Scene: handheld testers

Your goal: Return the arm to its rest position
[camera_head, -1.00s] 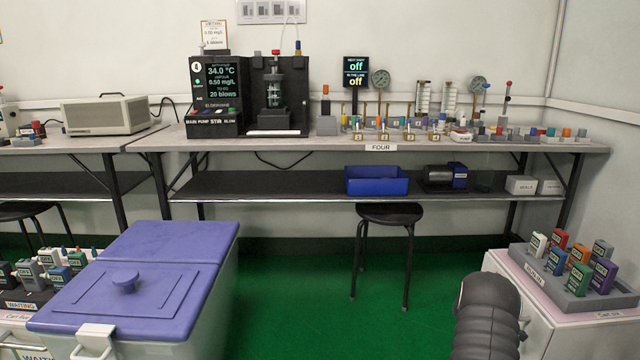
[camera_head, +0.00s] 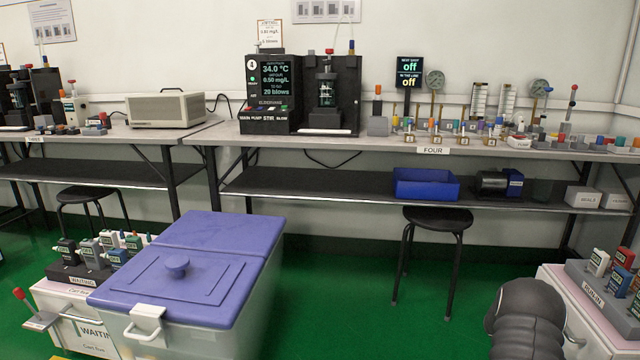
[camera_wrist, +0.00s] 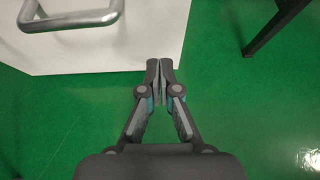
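My gripper (camera_wrist: 160,78) shows in the wrist view. Its two fingers point away from the camera and their tips are together, with nothing seen between them. It hangs over the green floor (camera_wrist: 235,120), beside a white cart side with a grey metal handle (camera_wrist: 75,18). In the head view a dark, rounded part of my arm shows at the bottom right; my gripper is not visible there.
A cooler bin with a purple lid (camera_head: 215,240) stands left of centre. A cart with handheld testers (camera_head: 600,262) is at the right, close to my arm. A black stool (camera_head: 438,217) stands before the bench (camera_head: 300,140). Green floor is clear in the middle.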

